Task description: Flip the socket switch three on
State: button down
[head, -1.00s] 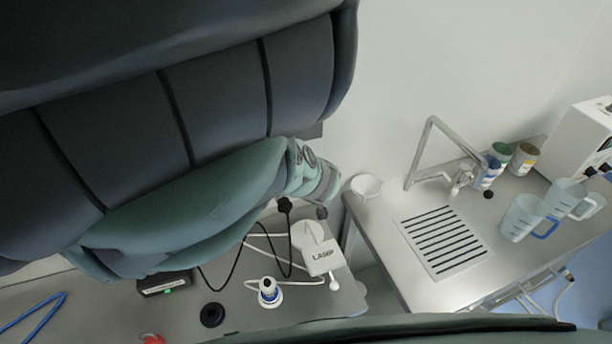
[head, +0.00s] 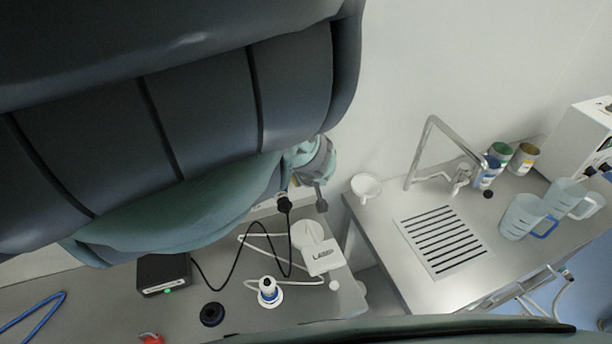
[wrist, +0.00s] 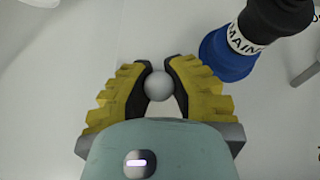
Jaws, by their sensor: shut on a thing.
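In the wrist view, my gripper (wrist: 159,86) has yellow fingers with dark pads, closed on a small grey round knob (wrist: 158,87) against a pale surface. I cannot tell whether this knob is socket switch three; no number shows. A blue and black plug (wrist: 243,42) with a white band reading "MAIN" is just right of the fingers, apart from the knob. In the head view, my gripper (head: 321,200) shows partly by the wall, past the end of my arm. A black plug (head: 284,204) with a cable is left of it. My arm hides most of the wall there.
A side table (head: 375,232) at right carries a grate, jugs and a metal arm.

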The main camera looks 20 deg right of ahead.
jog(key=c, duration=0.8)
grip_release()
jog(key=shift+r, duration=0.1)
jog(key=shift+s+f+t, duration=0.1)
jog(key=shift+f+t, duration=0.1)
jog(key=shift+t, duration=0.1)
jog(key=shift+s+f+t, duration=0.1)
jog(key=shift+f+t, duration=0.3)
jog(key=shift+t, duration=0.6)
jog(key=shift+f+t+b, duration=0.1)
jog(key=shift+t+b, duration=0.3)
jog(key=shift+b, duration=0.1)
jog(key=shift+t, duration=0.3)
jog(key=shift+d+f+b, duration=0.1)
jog(key=shift+f+b, duration=0.05)
jog(key=shift+b, duration=0.5)
